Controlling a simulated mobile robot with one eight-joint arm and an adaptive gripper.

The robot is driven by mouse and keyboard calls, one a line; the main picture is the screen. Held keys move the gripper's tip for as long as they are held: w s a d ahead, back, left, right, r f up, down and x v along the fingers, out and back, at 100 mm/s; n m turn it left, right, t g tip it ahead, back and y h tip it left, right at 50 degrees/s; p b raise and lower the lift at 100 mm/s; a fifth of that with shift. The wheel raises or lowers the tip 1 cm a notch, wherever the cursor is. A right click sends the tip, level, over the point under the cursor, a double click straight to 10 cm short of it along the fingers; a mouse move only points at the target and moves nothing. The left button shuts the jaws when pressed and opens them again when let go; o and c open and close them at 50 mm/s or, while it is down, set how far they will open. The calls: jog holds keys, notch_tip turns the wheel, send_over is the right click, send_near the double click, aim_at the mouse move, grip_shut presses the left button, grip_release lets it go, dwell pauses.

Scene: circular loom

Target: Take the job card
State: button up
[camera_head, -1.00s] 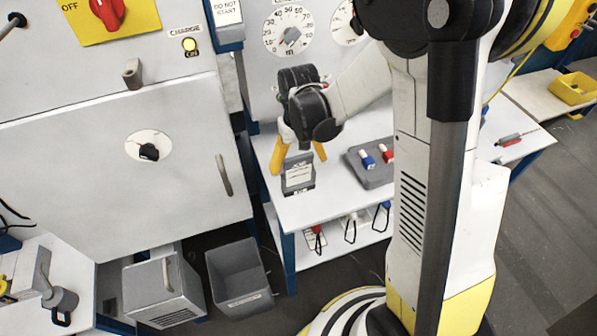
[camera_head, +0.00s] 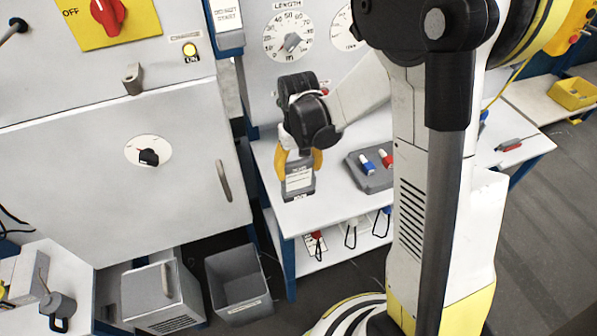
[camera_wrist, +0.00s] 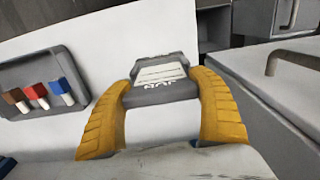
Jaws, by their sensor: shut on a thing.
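The job card (camera_head: 299,181) is white with dark printed lines and stands in a small grey holder (camera_head: 299,196) at the left front of the white table. My gripper (camera_head: 300,164) points down over it, with its yellow fingers closed in on both sides. In the wrist view the card (camera_wrist: 160,74) and the grey holder (camera_wrist: 162,94) show between the two yellow fingers. The fingertips overlap the card's sides. I cannot tell exactly where the fingers touch, or whether the card is clear of the holder.
A grey tray (camera_head: 371,182) with blue and red plugs lies just right of the card. A grey bin (camera_head: 238,284) stands on the floor to the left. The large grey cabinet (camera_head: 90,200) fills the left. The table's front edge is close to the holder.

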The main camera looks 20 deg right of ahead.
jog(key=shift+r+p, duration=2.45)
jog(key=shift+r, duration=1.35)
jog(key=shift+f, duration=0.15)
